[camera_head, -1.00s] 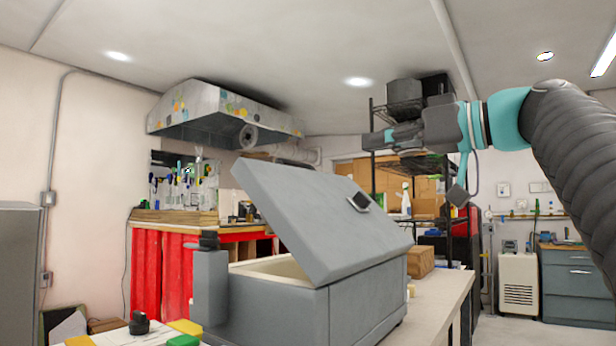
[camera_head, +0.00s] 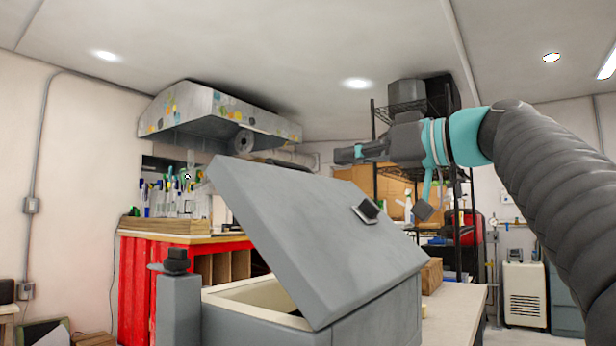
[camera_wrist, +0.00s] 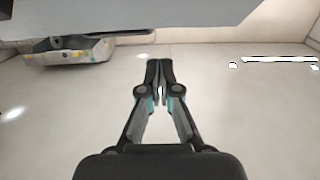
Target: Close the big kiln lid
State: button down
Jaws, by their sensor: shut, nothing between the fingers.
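The big kiln (camera_head: 378,325) is a grey box with a pale inner rim, standing on a light table at the lower middle of the head view. Its grey lid (camera_head: 290,230) is raised and tilted, open on the left side, with a dark handle (camera_head: 368,210) on its face. My gripper (camera_head: 338,155) is shut and empty, above and to the right of the lid, apart from it in the head view. In the wrist view my gripper's fingers (camera_wrist: 159,90) are together, and a grey surface, probably the lid (camera_wrist: 130,12), crosses the top.
A grey post with a black knob (camera_head: 178,300) stands left of the kiln. A red-fronted workbench (camera_head: 135,280), a hood (camera_head: 205,115) and a black shelf rack (camera_head: 405,115) are behind.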

aim_at(289, 181)
jog(key=p+x, duration=0.1)
jog(key=x, duration=0.4)
jog(key=shift+w+a, duration=0.2)
jog(key=shift+a, duration=0.15)
jog(key=shift+w+a+f+b, duration=0.15)
jog(key=shift+w+a+f, duration=0.15)
jog(key=shift+f, duration=0.2)
jog(key=shift+w+a+f+b, duration=0.15)
jog(key=shift+a+f, duration=0.15)
jog(key=shift+f, duration=0.15)
jog(key=shift+w+a+f, duration=0.3)
jog(key=shift+a+f, duration=0.1)
jog(key=shift+f, duration=0.1)
